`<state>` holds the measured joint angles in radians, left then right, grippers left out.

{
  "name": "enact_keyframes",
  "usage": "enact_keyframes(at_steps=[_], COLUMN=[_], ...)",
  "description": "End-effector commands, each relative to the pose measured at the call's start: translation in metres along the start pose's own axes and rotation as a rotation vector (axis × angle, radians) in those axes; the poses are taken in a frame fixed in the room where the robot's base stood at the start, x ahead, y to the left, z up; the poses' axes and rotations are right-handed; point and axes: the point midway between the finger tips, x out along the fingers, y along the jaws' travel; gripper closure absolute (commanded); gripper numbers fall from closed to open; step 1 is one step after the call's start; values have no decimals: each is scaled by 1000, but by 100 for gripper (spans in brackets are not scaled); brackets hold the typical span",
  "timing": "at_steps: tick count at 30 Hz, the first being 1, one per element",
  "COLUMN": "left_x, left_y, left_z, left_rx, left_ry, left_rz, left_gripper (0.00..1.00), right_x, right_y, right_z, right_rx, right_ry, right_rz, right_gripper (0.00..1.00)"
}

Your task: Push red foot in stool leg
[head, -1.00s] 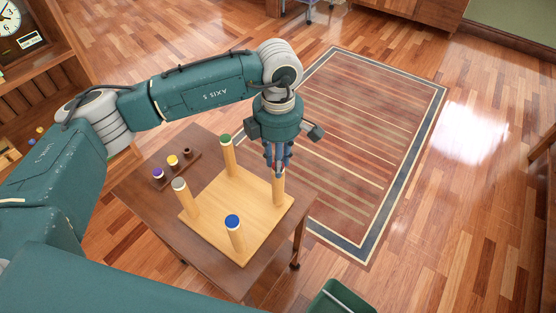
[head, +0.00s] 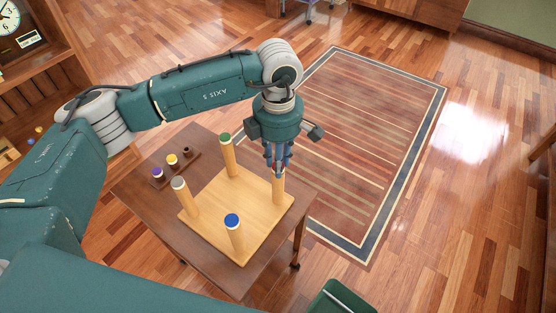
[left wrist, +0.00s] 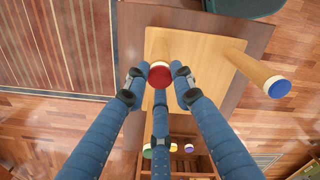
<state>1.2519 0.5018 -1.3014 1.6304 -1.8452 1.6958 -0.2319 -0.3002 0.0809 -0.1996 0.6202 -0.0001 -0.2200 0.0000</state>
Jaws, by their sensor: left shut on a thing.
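The wooden stool (head: 232,190) lies upside down on a small brown table, legs pointing up. Three legs show tips: a green foot (head: 225,139), a grey-white tip (head: 179,184) and a blue foot (head: 232,221). My left gripper (head: 277,168) points down over the right-hand leg (head: 279,190). In the left wrist view its blue fingers (left wrist: 160,82) are shut around the red foot (left wrist: 160,75), which lines up with that leg's top. I cannot tell how deep the foot sits in the leg. My right gripper is not in view.
A dark green bin (head: 338,298) is at the lower right. The striped rug (head: 365,130) and floor beyond are clear.

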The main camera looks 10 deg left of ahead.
Motion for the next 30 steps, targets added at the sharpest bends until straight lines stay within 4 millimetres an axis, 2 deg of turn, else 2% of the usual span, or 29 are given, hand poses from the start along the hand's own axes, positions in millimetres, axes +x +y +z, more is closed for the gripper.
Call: enact_keyframes(at_steps=[10,12,14,20,24,30], left_x=[4,3,3,4,4,4], left_y=[0,0,0,0,0,0], left_z=[0,0,0,0,0,0], left_rx=[0,0,0,0,0,0], left_ry=[0,0,0,0,0,0], left_rz=[0,0,0,0,0,0], left_gripper=[84,66,54,54,35,35], right_x=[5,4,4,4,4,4], right_y=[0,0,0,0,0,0], right_z=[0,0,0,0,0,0], right_rx=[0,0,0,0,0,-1], right_ry=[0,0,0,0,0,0], right_rz=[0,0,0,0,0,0], right_gripper=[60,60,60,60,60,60])
